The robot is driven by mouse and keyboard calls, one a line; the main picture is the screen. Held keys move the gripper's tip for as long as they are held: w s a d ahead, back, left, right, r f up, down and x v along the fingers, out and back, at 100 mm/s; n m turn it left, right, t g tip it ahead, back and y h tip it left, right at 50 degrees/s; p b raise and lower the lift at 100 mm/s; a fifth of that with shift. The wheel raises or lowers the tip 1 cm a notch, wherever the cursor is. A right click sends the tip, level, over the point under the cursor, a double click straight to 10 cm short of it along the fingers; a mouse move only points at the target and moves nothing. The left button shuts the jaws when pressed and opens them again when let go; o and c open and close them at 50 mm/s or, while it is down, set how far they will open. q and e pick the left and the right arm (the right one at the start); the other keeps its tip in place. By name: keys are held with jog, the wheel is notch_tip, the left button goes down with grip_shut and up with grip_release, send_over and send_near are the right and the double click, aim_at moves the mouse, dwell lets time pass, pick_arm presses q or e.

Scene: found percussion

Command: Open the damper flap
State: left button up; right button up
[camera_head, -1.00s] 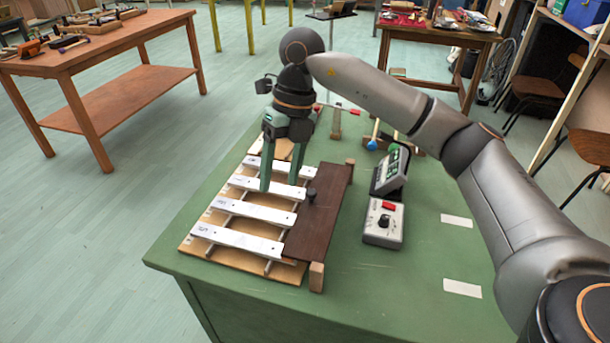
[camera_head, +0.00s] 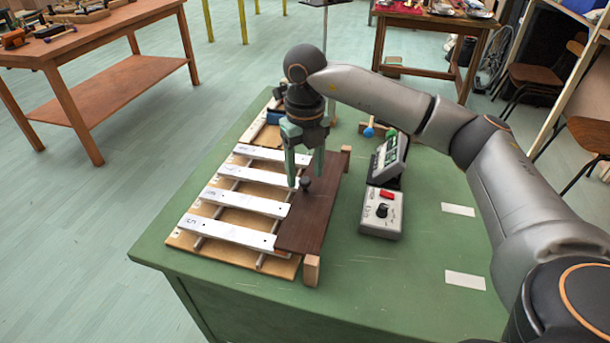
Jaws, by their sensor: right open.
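The damper flap (camera_head: 314,218) is a dark brown board lying flat along the right side of a xylophone-like instrument with white bars (camera_head: 233,232). It covers the right ends of the bars. A small black knob (camera_head: 305,184) stands up near the flap's left edge. My right gripper (camera_head: 305,179) points down with its green fingers open. The fingertips are on either side of the knob in the picture; I cannot tell whether they touch it. My left gripper is out of view.
Right of the instrument on the green table (camera_head: 400,287) are a grey box with a red button (camera_head: 381,212) and a tilted device with a screen (camera_head: 388,158). A blue-headed mallet (camera_head: 369,132) lies behind. The table's front right is mostly clear.

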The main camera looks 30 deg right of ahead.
jog(key=shift+f, duration=0.6)
grip_shut()
dwell(1.1)
